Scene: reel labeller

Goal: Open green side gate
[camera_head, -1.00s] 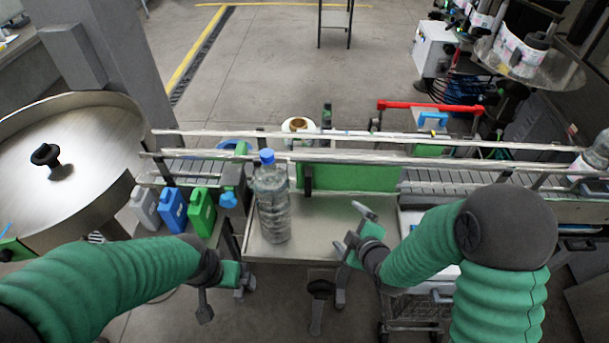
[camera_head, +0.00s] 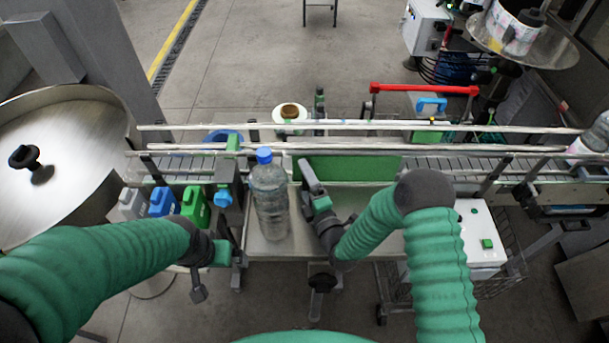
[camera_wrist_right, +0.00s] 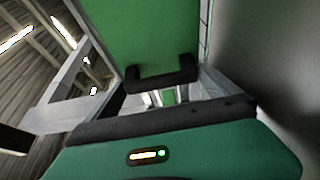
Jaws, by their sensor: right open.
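The green side gate (camera_head: 375,168) is a flat panel upright against the near side of the conveyor, behind the bottle. It fills the top of the right wrist view (camera_wrist_right: 145,35), with a black handle (camera_wrist_right: 160,78) on it. My right gripper (camera_head: 312,182) is in front of the gate's left part. The arm and gripper hide the handle in the head view. My left gripper (camera_head: 212,272) hangs low on the left; its opening is unclear.
A clear bottle with a blue cap (camera_head: 270,200) stands on the metal shelf just left of my right gripper. White, blue and green jugs (camera_head: 164,203) stand further left. A round metal table (camera_head: 75,150) is at far left; a white box (camera_head: 470,235) is at right.

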